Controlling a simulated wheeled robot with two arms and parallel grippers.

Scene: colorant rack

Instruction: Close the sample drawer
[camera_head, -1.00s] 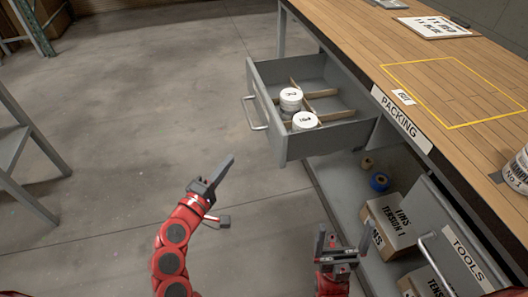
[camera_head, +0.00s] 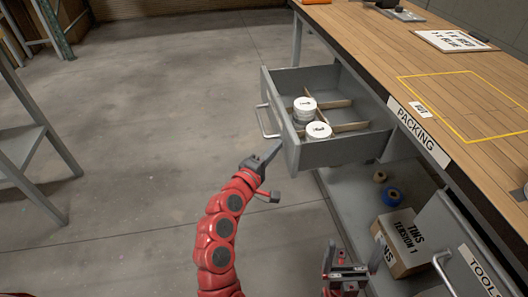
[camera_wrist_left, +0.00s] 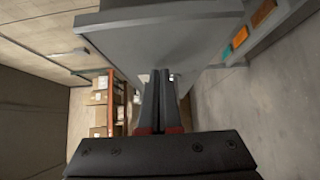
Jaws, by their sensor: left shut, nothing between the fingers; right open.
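The grey sample drawer (camera_head: 345,151) stands pulled out from under the bench, with its metal handle (camera_head: 265,122) on its front at the left. Two white lidded tins stand in it, the rear one (camera_head: 304,105) and the front one (camera_head: 318,131), among wooden dividers. My left gripper (camera_head: 279,146) is shut and empty. Its tips are at the drawer front, below and right of the handle; I cannot tell whether they touch. In the left wrist view, the shut fingers (camera_wrist_left: 160,80) point at a grey panel (camera_wrist_left: 165,38). My right gripper (camera_head: 350,262) is open and empty, low in front of the bench.
The wooden bench top (camera_head: 400,60) carries a clipboard (camera_head: 452,41) and a yellow-outlined area. The floor at left is clear up to a grey stand (camera_head: 30,150).

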